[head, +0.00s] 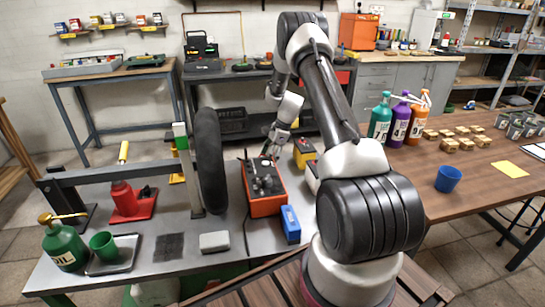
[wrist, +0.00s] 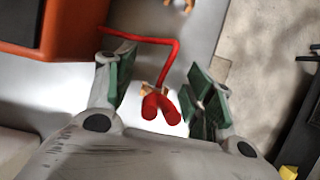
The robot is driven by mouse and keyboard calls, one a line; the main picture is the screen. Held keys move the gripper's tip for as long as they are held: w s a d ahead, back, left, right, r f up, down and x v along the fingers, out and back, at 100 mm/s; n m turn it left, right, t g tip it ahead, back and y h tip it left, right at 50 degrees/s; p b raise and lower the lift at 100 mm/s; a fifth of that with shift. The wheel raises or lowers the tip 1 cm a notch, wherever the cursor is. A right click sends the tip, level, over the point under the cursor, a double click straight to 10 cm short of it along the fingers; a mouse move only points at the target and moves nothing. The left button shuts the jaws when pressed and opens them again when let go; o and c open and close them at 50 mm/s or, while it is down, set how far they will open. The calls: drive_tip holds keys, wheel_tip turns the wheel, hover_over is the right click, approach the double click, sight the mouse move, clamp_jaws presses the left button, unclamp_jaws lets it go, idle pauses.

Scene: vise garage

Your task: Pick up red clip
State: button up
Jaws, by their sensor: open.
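The red clip (wrist: 161,106) shows in the wrist view. It has two rounded red handles and a small brassy part, and hangs on a red cable (wrist: 150,41) that bends from the orange box (wrist: 88,25). My gripper (wrist: 160,82) is open, with one green-padded finger on each side of the clip. No contact shows between fingers and clip. In the head view my gripper (head: 273,148) points down behind the orange box (head: 266,207). I cannot make out the clip there.
A black tyre (head: 209,160) stands upright left of the orange box. My arm hides part of the bench's right side. The wooden table (head: 470,205) is further right.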

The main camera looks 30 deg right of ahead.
drive_tip(key=c, duration=1.1)
drive_tip(key=shift+c, duration=0.2)
drive_tip(key=shift+r, duration=0.1)
